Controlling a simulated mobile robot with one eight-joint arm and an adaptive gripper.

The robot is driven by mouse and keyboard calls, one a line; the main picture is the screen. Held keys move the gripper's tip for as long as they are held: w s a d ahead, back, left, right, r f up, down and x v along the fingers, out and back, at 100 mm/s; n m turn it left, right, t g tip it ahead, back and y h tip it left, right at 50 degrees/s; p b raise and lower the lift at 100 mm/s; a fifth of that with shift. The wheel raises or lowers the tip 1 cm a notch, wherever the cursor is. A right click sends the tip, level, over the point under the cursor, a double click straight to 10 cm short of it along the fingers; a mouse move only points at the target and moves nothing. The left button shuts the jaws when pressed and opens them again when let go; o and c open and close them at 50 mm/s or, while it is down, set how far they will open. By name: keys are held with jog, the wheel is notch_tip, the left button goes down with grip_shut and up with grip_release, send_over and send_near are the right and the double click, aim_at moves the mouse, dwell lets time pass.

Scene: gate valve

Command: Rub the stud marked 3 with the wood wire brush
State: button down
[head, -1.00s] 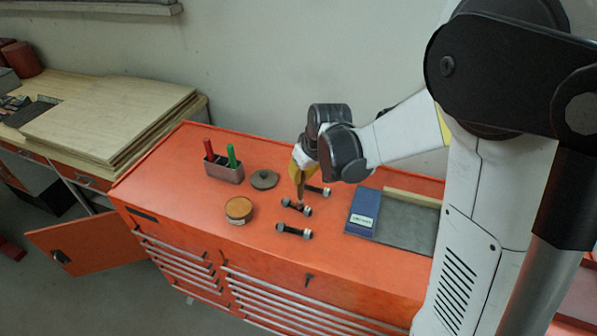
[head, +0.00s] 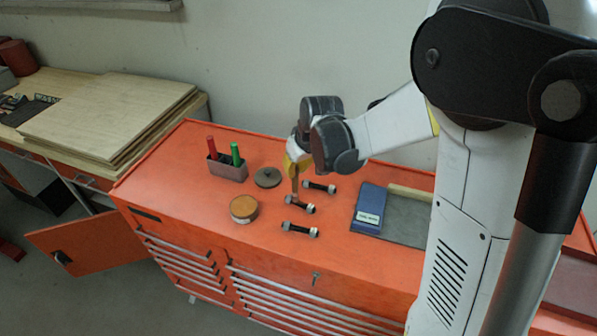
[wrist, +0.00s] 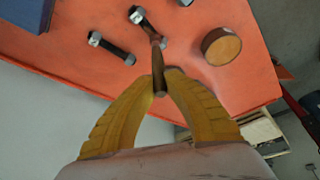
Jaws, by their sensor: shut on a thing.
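My gripper (head: 294,172) is shut on the wood wire brush (head: 295,187), its yellow fingers around the brown handle. The brush also shows in the wrist view (wrist: 159,75), pointing down. Three dark studs with pale nuts lie on the orange cabinet top: a far stud (head: 319,187), a middle stud (head: 300,205) and a near stud (head: 300,230). The brush's lower end is at the left part of the middle stud; I cannot tell if they touch. The wrist view shows the far stud (wrist: 110,48) and the middle stud (wrist: 143,20). No stud numbers are readable.
A round wooden-topped tin (head: 244,208), a grey disc (head: 268,177) and a holder (head: 228,172) with red and green handles stand left of the studs. A blue box (head: 368,206) and a grey tray (head: 405,222) lie right. The front of the cabinet top is clear.

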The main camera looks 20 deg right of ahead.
jog(key=r+p, duration=0.1)
jog(key=r, duration=0.2)
jog(key=r+p, duration=0.1)
jog(key=shift+w+a+r+p, duration=0.3)
jog(key=shift+a, duration=0.05)
jog(key=shift+w+r+p, duration=0.1)
jog(key=shift+r+p, duration=1.1)
jog(key=shift+r, duration=0.6)
